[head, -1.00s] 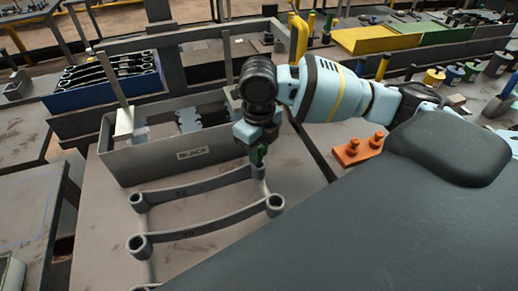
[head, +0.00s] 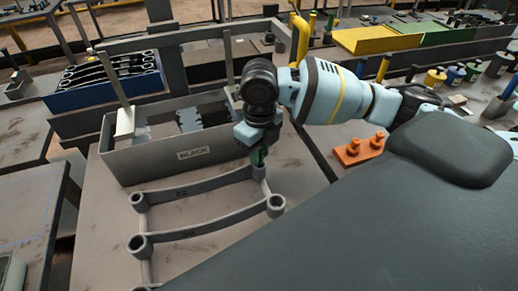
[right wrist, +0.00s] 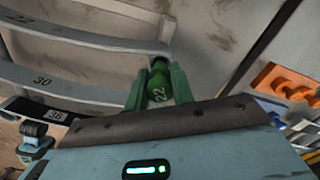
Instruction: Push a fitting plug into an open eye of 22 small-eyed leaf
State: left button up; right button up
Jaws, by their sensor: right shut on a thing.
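The leaf marked 22 (head: 200,188) lies as a grey curved bar across the bench top, with an eye at each end. Its left eye (head: 139,201) is open and empty in the head view. My right gripper (head: 259,156) is above its right eye (head: 260,171), shut on a green plug. The plug (right wrist: 160,88), marked 22, shows between the green fingers in the right wrist view. The plug's far end meets the eye (right wrist: 155,50); how deep it sits I cannot tell. My left gripper is not in view.
A larger leaf marked 30 (head: 210,228) lies in front, both its eyes open. A grey bin labelled BLACK (head: 150,163) stands behind the leaves. An orange stand with pegs (head: 358,152) is to the right. A blue crate of leaves (head: 75,99) is at the back left.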

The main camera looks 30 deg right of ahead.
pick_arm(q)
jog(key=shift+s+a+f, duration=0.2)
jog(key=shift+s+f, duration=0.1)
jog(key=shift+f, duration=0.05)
pick_arm(e)
jog(key=shift+f, duration=0.6)
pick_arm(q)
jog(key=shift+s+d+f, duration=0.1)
pick_arm(e)
jog(key=shift+f, duration=0.35)
jog(key=o, duration=1.4)
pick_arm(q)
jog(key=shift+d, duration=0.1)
